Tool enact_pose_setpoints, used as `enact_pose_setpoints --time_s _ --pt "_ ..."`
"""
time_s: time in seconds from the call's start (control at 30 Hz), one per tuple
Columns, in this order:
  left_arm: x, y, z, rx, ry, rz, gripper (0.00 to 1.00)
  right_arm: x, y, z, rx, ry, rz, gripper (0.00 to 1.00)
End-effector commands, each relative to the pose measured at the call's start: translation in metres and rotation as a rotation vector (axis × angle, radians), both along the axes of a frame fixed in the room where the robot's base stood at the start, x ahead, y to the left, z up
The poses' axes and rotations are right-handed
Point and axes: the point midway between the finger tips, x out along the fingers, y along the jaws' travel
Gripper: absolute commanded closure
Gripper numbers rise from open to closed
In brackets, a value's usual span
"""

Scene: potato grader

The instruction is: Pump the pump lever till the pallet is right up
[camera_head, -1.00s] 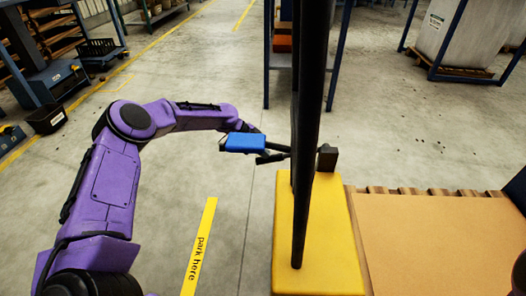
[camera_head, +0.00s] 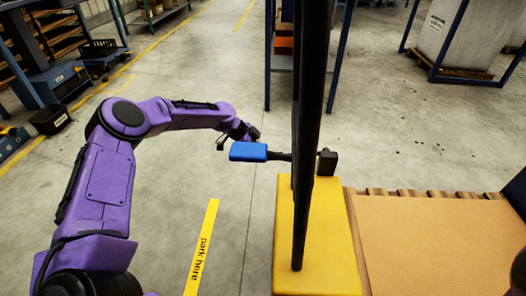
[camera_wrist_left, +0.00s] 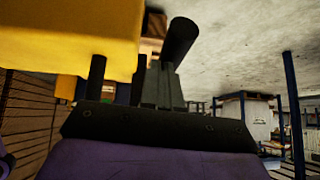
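The pump lever (camera_head: 248,152) has a blue grip and a dark bar running right to the black mast of a yellow lift unit (camera_head: 290,245). The lever looks about level. My left gripper (camera_head: 238,138) is just beyond the blue grip; its dark finger parts show apart. I cannot tell whether it touches the grip. In the left wrist view two finger parts (camera_wrist_left: 120,82) stand apart, with a dark cylinder beyond them. The pallet (camera_head: 405,192) shows as wooden slat ends under a flat tan load, right of the yellow unit. My right gripper is out of view.
The black mast (camera_head: 310,130) rises between my left arm and the pallet. A yellow "park here" strip (camera_head: 201,250) marks the floor. Blue-framed racks (camera_head: 350,50) stand behind. The floor left of the unit is clear.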

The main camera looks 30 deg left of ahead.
Motion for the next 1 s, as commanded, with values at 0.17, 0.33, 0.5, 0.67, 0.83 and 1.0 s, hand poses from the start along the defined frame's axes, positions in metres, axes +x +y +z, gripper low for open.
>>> enact_pose_setpoints --time_s 0.17,0.33,0.5,0.67,0.83,1.0 --pt "-0.015 0.029 0.040 -0.001 -0.002 0.003 1.00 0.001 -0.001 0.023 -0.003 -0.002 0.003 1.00" --pt "-0.026 0.047 0.064 0.000 -0.003 0.001 1.00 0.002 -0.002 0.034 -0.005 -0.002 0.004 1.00" --pt "-0.031 0.056 0.074 -0.001 -0.003 0.000 1.00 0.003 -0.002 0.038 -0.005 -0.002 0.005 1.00" --pt "-0.032 0.058 0.075 -0.001 -0.004 0.000 1.00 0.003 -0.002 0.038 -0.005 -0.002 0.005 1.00" --pt "-0.032 0.057 0.075 -0.001 -0.004 0.000 1.00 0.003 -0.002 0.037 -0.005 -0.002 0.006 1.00" --pt "-0.032 0.057 0.075 -0.001 -0.005 0.000 1.00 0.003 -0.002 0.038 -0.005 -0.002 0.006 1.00"
